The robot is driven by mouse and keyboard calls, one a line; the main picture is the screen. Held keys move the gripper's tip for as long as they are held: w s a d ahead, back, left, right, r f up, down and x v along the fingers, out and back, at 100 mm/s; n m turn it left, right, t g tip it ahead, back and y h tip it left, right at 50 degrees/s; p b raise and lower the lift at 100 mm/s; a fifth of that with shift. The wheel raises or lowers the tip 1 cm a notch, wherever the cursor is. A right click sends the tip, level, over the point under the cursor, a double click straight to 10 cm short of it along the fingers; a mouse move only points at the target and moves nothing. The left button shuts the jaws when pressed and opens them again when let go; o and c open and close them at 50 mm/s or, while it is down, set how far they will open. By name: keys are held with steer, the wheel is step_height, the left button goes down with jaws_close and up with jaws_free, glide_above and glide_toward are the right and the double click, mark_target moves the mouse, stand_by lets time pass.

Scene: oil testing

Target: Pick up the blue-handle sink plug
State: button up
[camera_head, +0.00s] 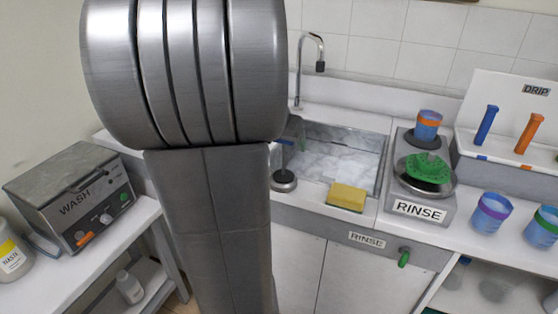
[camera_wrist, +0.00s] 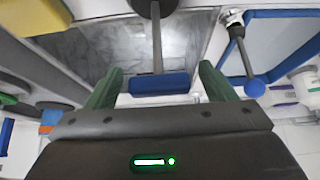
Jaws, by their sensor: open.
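The blue-handle sink plug shows in the wrist view. Its blue bar handle (camera_wrist: 160,83) sits at the end of a thin grey stem, which runs up the picture to a dark round disc (camera_wrist: 150,7). My gripper (camera_wrist: 162,70) is open, with one green finger on each side of the blue handle and a visible gap to each. In the head view, a dark round disc (camera_head: 284,181), which looks like the plug's base, stands on the sink's front rim. My arm hides most of my gripper and the area left of the sink there.
A yellow sponge (camera_head: 347,197) lies on the sink rim right of the disc. The sink basin (camera_head: 335,160) is behind. A rinse unit (camera_head: 421,201) stands right of the sink.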

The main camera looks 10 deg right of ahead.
steer(key=shift+w+d+f, duration=0.15)
steer(key=shift+w+f, duration=0.05)
steer(key=shift+f, duration=0.2)
steer(key=c, duration=1.4)
